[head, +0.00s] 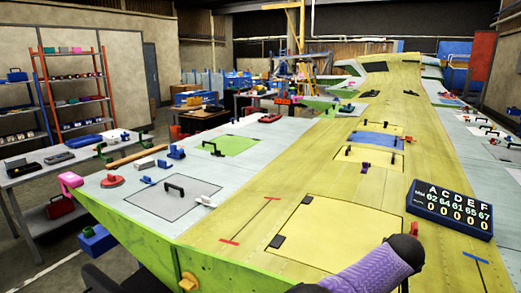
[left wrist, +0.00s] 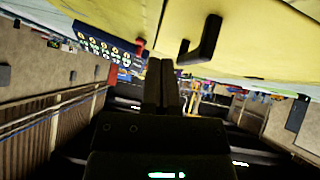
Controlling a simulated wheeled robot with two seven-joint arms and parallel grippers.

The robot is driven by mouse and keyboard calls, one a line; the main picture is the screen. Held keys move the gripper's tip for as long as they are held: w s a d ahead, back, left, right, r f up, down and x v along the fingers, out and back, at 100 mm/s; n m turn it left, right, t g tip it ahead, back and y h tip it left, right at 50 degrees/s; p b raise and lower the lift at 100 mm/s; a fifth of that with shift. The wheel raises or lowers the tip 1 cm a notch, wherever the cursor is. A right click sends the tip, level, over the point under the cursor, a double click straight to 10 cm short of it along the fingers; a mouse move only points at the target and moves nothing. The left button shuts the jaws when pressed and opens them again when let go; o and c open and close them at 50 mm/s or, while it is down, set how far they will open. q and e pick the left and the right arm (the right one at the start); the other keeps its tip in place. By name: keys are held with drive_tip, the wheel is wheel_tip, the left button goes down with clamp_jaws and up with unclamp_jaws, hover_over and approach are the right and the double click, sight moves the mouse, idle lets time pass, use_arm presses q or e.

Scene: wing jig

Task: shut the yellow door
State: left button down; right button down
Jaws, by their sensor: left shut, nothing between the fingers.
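A large yellow door (head: 345,228) lies in the near part of the yellow wing in the head view, with two dark hinges on its left side. Its near right corner is hidden behind my purple arm link, and I cannot tell if it is fully flush. In the left wrist view, a black handle (left wrist: 203,40) stands out from a yellow panel (left wrist: 255,35) at the top. I cannot tell for certain that this panel is the same door. My left gripper (left wrist: 160,68) is shut and empty, with its fingertips close to the handle in the picture and apart from it. My right gripper is not visible.
A dark blue letter-and-number board (head: 450,208) stands right of the door. A smaller yellow panel with a black handle (head: 370,152) and a blue panel (head: 377,140) lie farther up the wing. A grey panel (head: 172,199) and a green panel (head: 230,146) lie on the left.

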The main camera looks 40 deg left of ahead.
use_arm(q)
drive_tip(key=shift+d+f+b, duration=0.1)
drive_tip(key=shift+f+b, duration=0.3)
drive_tip(key=shift+f, duration=0.2)
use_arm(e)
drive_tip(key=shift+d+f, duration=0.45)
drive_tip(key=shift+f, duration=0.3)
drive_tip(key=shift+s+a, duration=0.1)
